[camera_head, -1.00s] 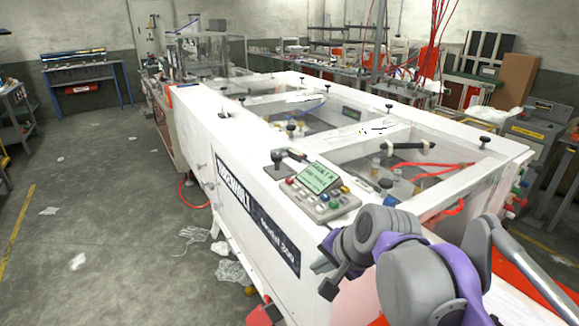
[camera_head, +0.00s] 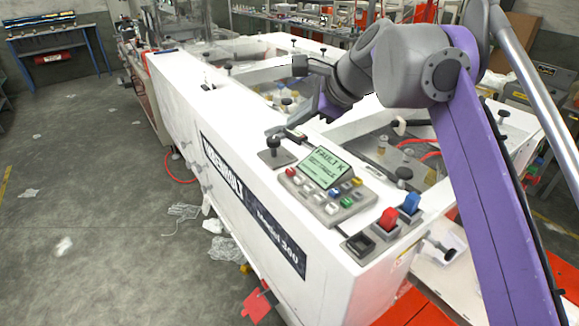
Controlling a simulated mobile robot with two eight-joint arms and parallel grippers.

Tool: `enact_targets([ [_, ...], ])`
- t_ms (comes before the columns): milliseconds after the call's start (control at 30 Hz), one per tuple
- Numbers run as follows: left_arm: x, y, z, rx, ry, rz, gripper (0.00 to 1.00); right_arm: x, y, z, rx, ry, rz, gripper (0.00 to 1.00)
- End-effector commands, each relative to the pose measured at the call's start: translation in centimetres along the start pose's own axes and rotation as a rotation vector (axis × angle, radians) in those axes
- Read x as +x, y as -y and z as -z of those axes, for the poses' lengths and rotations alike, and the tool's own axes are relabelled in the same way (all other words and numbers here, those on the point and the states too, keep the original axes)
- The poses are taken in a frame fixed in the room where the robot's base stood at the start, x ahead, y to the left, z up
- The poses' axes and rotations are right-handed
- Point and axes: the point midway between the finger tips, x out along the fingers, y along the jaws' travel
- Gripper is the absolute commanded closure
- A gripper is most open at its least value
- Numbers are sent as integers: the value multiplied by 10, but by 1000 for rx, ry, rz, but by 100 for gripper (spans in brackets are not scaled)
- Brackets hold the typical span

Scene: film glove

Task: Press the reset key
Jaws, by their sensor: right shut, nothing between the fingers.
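A grey control panel (camera_head: 327,218) sits on the white machine's near top, with a green display (camera_head: 322,168) whose large first line reads like "FAULT K"; its smaller text is too small to read. Small coloured keys surround the display, including a red one (camera_head: 290,172), a blue one (camera_head: 336,193), a green one (camera_head: 346,201) and a yellow one (camera_head: 357,181). I cannot read which is the reset key. My right gripper (camera_head: 314,114) is shut and empty, above and beyond the panel, apart from the keys. My left gripper is out of view.
A black lever (camera_head: 273,153) stands left of the panel. A red switch (camera_head: 388,219), a blue switch (camera_head: 409,204) and a black square switch (camera_head: 359,243) sit to its right. The machine's open frame (camera_head: 395,165) lies behind. Floor at left has scraps.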

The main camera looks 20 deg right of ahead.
Motion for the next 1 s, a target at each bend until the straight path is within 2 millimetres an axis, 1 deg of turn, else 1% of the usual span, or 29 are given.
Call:
enact_targets([
  [133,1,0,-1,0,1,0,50,1,-1,1,-1,0,0,100],
  [267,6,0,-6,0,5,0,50,6,-5,5,-1,-1,-2,100],
  [467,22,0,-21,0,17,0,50,21,-16,16,-1,-1,-2,100],
  [700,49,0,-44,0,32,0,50,46,-34,34,0,-1,-1,100],
  [833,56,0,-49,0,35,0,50,56,-40,40,-1,-1,-1,100],
  [1000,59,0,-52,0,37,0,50,61,-45,45,-2,0,0,100],
])
